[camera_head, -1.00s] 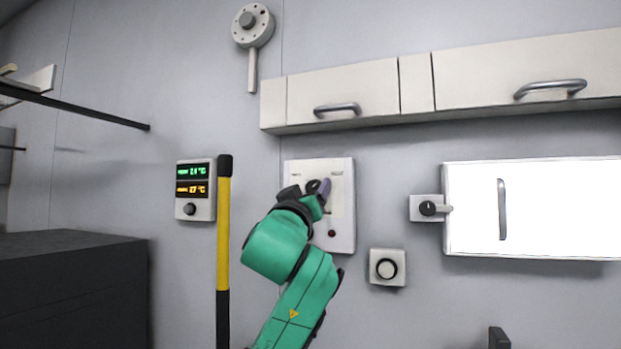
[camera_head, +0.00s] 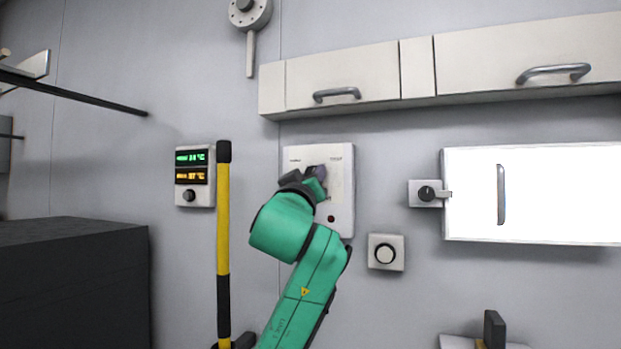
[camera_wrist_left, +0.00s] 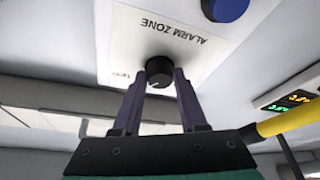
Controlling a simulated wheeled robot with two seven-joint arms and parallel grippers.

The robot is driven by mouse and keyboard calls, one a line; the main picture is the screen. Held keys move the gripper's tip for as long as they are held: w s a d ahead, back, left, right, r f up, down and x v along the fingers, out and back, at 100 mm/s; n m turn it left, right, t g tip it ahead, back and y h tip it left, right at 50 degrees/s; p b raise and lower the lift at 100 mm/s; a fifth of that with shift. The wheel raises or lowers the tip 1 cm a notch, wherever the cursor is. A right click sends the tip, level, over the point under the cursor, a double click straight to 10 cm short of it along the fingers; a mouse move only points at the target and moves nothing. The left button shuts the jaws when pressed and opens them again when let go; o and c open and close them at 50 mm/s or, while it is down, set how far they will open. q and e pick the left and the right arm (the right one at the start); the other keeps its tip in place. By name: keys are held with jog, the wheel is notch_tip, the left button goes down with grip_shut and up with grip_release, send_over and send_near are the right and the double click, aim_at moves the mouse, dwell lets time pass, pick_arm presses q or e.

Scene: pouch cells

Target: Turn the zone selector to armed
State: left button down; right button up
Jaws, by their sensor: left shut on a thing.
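The zone selector is a round black knob (camera_wrist_left: 159,72) on a white panel (camera_head: 341,205) lettered "ALARM ZONE", which appears upside down in the left wrist view. My left gripper (camera_head: 317,172) is at the panel's upper part in the head view and hides the knob there. In the left wrist view its two purple fingers (camera_wrist_left: 160,82) stand on either side of the knob, shut on it. A small light mark shows on the knob, but I cannot tell which setting it points to. My right gripper is not in view.
A blue button (camera_wrist_left: 226,8) is near the knob. A yellow and black pole (camera_head: 223,230) and a temperature display (camera_head: 195,195) stand left of my arm. A round button box (camera_head: 386,252) and a latched white door (camera_head: 470,195) are to the right. Cabinets (camera_head: 345,80) hang above.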

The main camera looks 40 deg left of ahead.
pick_arm(q)
jog(key=n+g+p, duration=0.1)
jog(key=n, duration=0.3)
jog(key=n+g+y+p, duration=0.1)
jog(key=n+g, duration=0.1)
jog(key=n, duration=0.3)
jog(key=r+n+g+p, duration=0.1)
jog(key=n+g+p, duration=0.1)
jog(key=n, duration=0.3)
jog(key=shift+w+d, duration=0.1)
jog(key=shift+d, duration=0.15)
jog(key=n+g+p, duration=0.1)
jog(key=n+p, duration=0.1)
jog(key=n, duration=0.1)
jog(key=shift+f+n+g+h+p, duration=0.15)
jog(key=shift+n+g+h+p, duration=0.2)
jog(key=shift+n+p, duration=0.35)
jog(key=shift+f, duration=0.1)
jog(key=shift+c, duration=2.2)
grip_release()
jog(key=shift+a, duration=0.1)
